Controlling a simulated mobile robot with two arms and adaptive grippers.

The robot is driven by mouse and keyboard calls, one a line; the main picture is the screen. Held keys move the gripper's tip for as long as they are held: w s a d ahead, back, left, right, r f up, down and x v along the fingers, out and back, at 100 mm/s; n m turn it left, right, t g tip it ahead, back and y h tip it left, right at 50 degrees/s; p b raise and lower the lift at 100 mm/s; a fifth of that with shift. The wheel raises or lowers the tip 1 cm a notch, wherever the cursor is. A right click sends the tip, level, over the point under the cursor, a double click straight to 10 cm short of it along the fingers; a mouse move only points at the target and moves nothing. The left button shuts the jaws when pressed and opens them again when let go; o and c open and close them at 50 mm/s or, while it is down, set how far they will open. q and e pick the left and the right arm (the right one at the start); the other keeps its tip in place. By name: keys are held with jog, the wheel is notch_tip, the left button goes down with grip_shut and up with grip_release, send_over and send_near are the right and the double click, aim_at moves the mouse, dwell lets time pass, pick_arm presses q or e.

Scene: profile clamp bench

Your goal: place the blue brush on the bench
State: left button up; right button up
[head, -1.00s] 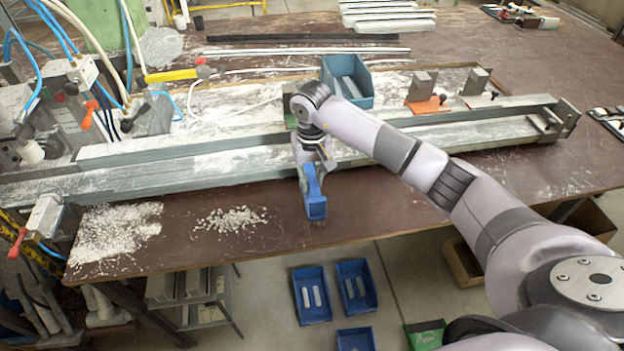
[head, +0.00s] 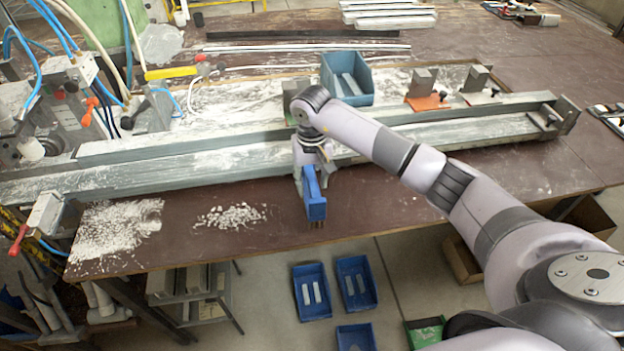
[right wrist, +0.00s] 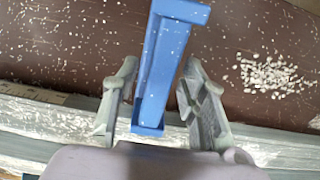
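The blue brush (head: 315,205) stands near the front edge of the bench (head: 370,205), its bristles facing down. It seems to rest on the bench top, though the contact is hard to see. My right gripper (head: 312,178) is above and around its handle. In the right wrist view, the blue brush (right wrist: 165,70) lies between the two fingers of my right gripper (right wrist: 160,80). My left gripper is not in view.
White chips (head: 230,217) lie on the bench left of the brush. A long metal profile (head: 190,172) runs behind it. A blue bin (head: 347,78) stands farther back. Blue bins (head: 312,292) are on the floor below. Bench right of the brush is clear.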

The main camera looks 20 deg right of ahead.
jog(key=shift+r, duration=0.2)
notch_tip(320, 180, up, 12)
jog(key=b, duration=0.4)
jog(key=shift+f, duration=0.1)
